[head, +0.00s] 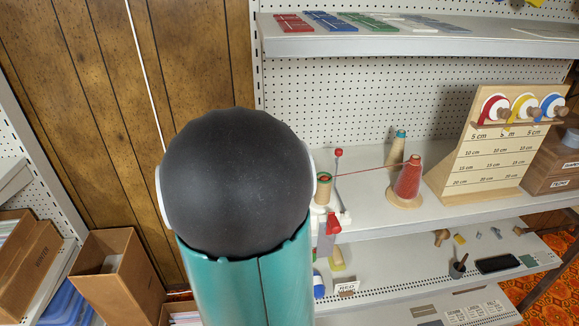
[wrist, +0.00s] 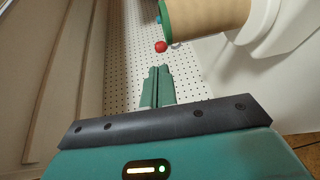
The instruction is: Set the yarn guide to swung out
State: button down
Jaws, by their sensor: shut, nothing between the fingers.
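A white yarn winder (head: 342,219) stands on the middle shelf in the head view, partly hidden behind my arm. A thin upright rod with a red ball (head: 338,152) on top, seemingly the yarn guide, rises from it. Red yarn runs from this rod to a red cone (head: 408,180) on the right. In the wrist view the red ball (wrist: 160,46) is just beyond my gripper (wrist: 158,70), beside a tan cylinder with a green rim (wrist: 207,18). My gripper is shut and empty; contact with the ball cannot be told. The head view hides my gripper.
A second cone (head: 397,147) stands behind the red one. A wooden rack with coloured spools (head: 480,150) stands to the right. An upper shelf (head: 400,42) overhangs the winder. Small items lie on the lower shelf (head: 400,270). A cardboard box (head: 120,275) is at left.

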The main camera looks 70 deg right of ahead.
aim_at(336, 153)
jog(key=x, duration=0.8)
jog(key=shift+d, duration=0.15)
